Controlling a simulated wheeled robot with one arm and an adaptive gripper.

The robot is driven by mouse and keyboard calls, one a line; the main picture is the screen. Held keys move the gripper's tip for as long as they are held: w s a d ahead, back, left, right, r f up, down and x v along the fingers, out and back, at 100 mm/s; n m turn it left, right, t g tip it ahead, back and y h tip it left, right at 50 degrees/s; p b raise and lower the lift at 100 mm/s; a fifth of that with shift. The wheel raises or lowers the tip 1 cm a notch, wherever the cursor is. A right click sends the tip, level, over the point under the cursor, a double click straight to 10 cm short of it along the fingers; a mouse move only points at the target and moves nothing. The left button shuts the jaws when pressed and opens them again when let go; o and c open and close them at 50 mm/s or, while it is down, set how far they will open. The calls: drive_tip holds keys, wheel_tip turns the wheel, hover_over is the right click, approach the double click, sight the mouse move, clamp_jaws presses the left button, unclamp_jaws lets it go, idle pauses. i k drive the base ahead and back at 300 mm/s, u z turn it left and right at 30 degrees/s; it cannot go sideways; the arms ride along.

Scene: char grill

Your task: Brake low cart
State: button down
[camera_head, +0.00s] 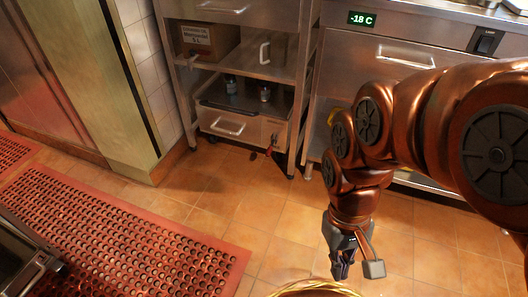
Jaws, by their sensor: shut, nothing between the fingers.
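A steel cart (308,62) with shelves stands against the back wall left of the freezer unit, with dark caster wheels at its feet. Low in it is a box-like grey metal unit (268,127) with a drawer handle on its front. A small red part (270,146) shows at that unit's lower right, near the floor; I cannot tell whether it is a brake lever or how it is set. My gripper (341,268) is shut and empty, pointing down above the tiles, in front and to the right of the cart and apart from it.
A steel unit (397,50) with a -18 C display stands at the right. Red perforated mats (130,235) cover the left floor. A yellow rim (315,288) shows at the bottom edge below my gripper. Tiles (215,205) before the cart are clear.

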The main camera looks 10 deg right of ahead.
sight(268, 153)
drive_tip(key=u, duration=1.4)
drive_tip(key=i, duration=1.65)
drive_tip(key=z, duration=0.7)
